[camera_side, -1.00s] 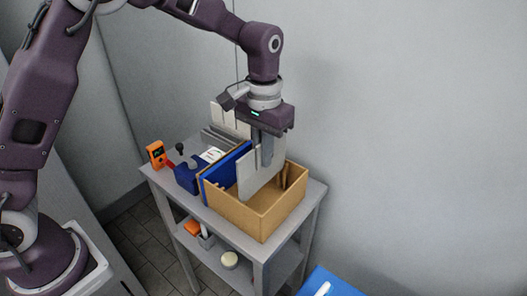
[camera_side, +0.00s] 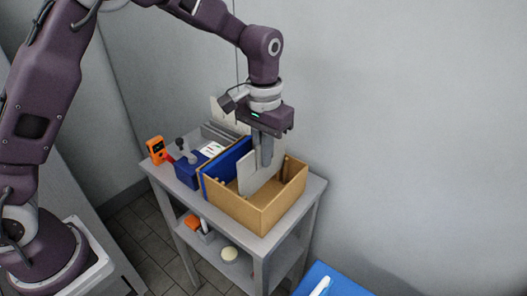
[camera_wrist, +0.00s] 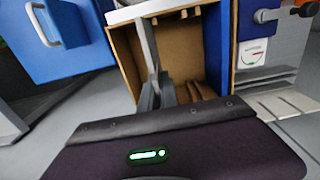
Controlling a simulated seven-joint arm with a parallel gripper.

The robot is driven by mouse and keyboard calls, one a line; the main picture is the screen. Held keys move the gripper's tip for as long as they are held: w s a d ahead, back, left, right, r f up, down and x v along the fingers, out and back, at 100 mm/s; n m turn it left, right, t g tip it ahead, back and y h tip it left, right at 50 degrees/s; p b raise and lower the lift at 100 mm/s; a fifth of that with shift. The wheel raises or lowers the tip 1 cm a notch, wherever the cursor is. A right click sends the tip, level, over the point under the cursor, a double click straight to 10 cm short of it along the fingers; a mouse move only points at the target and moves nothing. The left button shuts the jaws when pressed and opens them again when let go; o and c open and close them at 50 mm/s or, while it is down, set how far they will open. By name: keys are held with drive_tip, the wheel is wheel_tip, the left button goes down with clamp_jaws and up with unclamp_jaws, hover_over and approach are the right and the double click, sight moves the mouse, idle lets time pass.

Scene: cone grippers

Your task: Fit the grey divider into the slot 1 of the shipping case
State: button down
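The shipping case (camera_side: 238,212) is an open tan box on the grey cart. A blue panel (camera_side: 225,165) stands upright at its left side; it also shows in the wrist view (camera_wrist: 218,45). The grey divider (camera_side: 250,178) is a thin pale plate, upright, with its lower part inside the case and hidden by the near wall. In the wrist view the divider (camera_wrist: 147,45) is nearly edge-on. My gripper (camera_side: 265,160) is shut on the divider's upper part, above the case; its fingers (camera_wrist: 162,92) show in the wrist view. I cannot see whether the lower edge is in a slot.
A blue fixture with a handle (camera_side: 188,173) and an orange device (camera_side: 156,150) stand left of the case. Grey plates in a rack (camera_side: 218,132) stand behind it. A lower shelf (camera_side: 236,268) holds small items. A blue box (camera_side: 325,281) is at front right.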

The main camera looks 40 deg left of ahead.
sight(264, 173)
drive_tip(key=shift+f, duration=2.85)
idle(1.0)
drive_tip(key=c, duration=1.5)
unclamp_jaws()
drive_tip(key=shift+c, duration=0.2)
drive_tip(key=shift+r, duration=0.1)
wheel_tip(264, 173, up, 6)
drive_tip(key=shift+f, duration=0.1)
drive_tip(key=shift+r, duration=0.5)
